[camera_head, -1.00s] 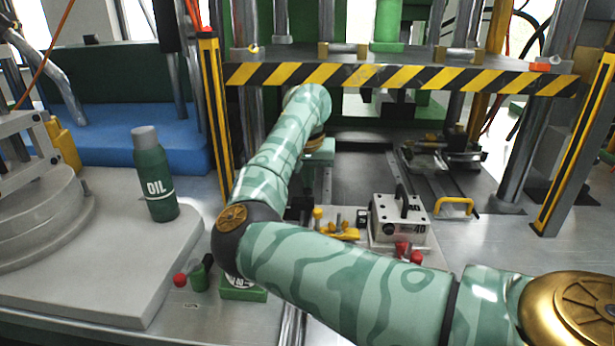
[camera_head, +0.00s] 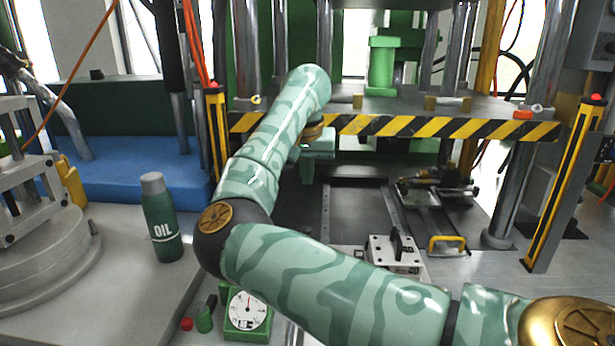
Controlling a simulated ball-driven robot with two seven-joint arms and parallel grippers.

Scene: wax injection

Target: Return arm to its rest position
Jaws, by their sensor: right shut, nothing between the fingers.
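My right arm (camera_head: 300,265), with a green camouflage pattern, comes in from the lower right, bends at a dark elbow, and reaches up and away toward the press. My right gripper (camera_head: 312,170) hangs below the wrist in front of the press opening. It is a small pale green body, shut and empty, and its fingertips are hard to make out. It appears clear of the dark press bed (camera_head: 350,215). My left gripper is not in view.
A striped yellow-black beam (camera_head: 430,126) crosses behind my wrist. A green OIL bottle (camera_head: 162,220) stands at left. A dial gauge (camera_head: 247,312) sits below my elbow. A white block with a handle (camera_head: 395,255) is partly hidden behind my forearm. A yellow handle (camera_head: 447,243) lies right.

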